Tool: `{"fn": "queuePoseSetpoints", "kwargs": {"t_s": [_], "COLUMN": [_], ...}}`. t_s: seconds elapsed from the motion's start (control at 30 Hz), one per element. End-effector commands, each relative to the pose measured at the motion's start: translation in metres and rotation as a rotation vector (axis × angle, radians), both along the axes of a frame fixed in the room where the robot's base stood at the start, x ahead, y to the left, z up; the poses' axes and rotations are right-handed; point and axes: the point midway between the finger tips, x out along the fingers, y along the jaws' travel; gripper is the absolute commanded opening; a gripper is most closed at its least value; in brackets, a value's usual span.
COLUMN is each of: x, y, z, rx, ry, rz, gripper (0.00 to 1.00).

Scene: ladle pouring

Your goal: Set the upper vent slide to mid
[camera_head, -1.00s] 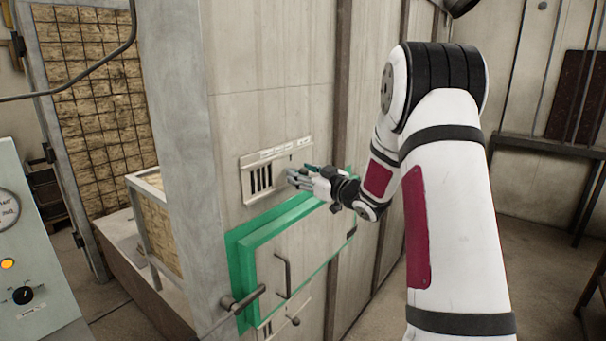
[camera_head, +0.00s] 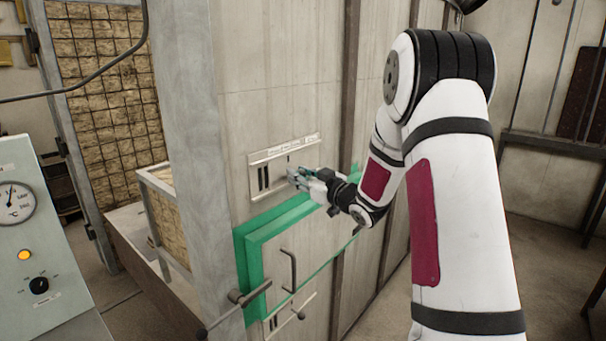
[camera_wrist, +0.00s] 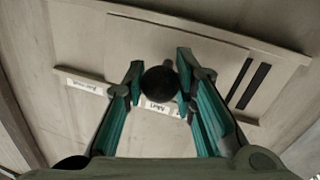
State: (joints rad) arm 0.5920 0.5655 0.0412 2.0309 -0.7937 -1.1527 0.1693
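The upper vent (camera_head: 284,152) is a pale plate on the furnace wall above the green-framed door, with a strip of labels along its top. Two dark slots (camera_head: 264,178) show at its left; the slide plate covers the rest. My gripper (camera_head: 292,177) is at the slide, right of the slots. In the wrist view the slide's round black knob (camera_wrist: 160,84) sits between my two green-padded fingers (camera_wrist: 160,68), which appear to touch it on both sides. The wrist view is turned over, so the slots (camera_wrist: 250,84) lie right of the knob; the labels are partly hidden.
Below is the green door frame (camera_head: 246,262) with a bar handle (camera_head: 289,270) and a latch bar (camera_head: 240,300). A lower vent (camera_head: 275,322) with its own knob (camera_head: 300,315) is under it. A gauge panel (camera_head: 45,250) stands at left.

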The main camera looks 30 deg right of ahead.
Motion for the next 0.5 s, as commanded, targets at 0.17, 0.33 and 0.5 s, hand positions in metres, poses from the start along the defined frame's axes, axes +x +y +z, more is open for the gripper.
{"fn": "queuePoseSetpoints", "kwargs": {"t_s": [0.17, 0.33, 0.5], "x": [0.0000, -0.0001, -0.0079], "y": [-0.0005, -0.0007, -0.0028], "z": [-0.0004, -0.0002, 0.0004], "rx": [0.000, 0.000, 0.000], "ry": [0.001, 0.000, -0.001], "rz": [-0.001, -0.001, -0.003], "gripper": [0.46, 0.46, 0.46]}}
